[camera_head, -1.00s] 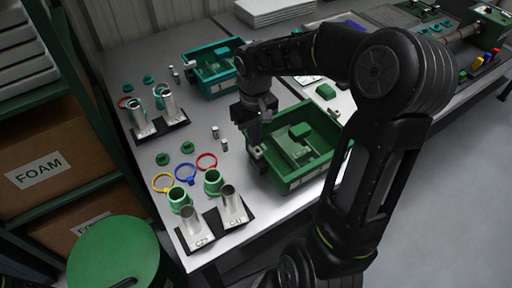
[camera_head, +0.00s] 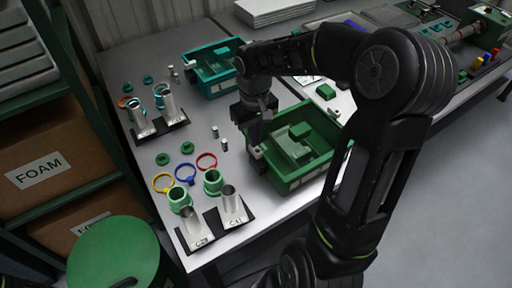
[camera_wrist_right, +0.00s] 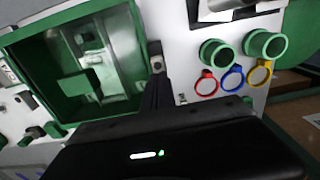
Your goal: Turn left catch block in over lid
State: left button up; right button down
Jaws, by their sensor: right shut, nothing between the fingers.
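The green box (camera_head: 292,184) stands on the table with a paler green stepped piece (camera_head: 297,147) inside its rim; I cannot tell whether this is the lid. A small grey block (camera_head: 259,152), apparently the left catch block, sits at the box's left edge. In the right wrist view it shows as a small block (camera_wrist_right: 157,63) beside the green rim (camera_wrist_right: 136,22). My right gripper (camera_head: 254,138) is shut and empty, pointing down at that edge close to the block. In the wrist view its dark fingers (camera_wrist_right: 156,92) reach toward the block; contact is unclear. My left gripper is out of view.
A teal box (camera_head: 212,82) stands behind. Left of the green box are two small metal pegs, coloured rings (camera_head: 206,161), green collars (camera_head: 212,182) and metal cups (camera_head: 232,205) on black plates. A white sheet lies to the right, partly behind my arm.

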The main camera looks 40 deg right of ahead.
jog(key=shift+f+b, duration=0.5)
jog(key=shift+f, duration=0.15)
jog(key=shift+r, duration=0.3)
dwell(0.3)
jog(key=shift+a, duration=0.1)
dwell(0.3)
jog(key=shift+w+a, duration=0.25)
jog(key=shift+a, duration=0.35)
jog(key=shift+w+a, duration=0.2)
jog(key=shift+a, duration=0.4)
jog(key=shift+f, duration=0.1)
jog(key=shift+f+b, duration=0.55)
jog(key=shift+f, duration=0.2)
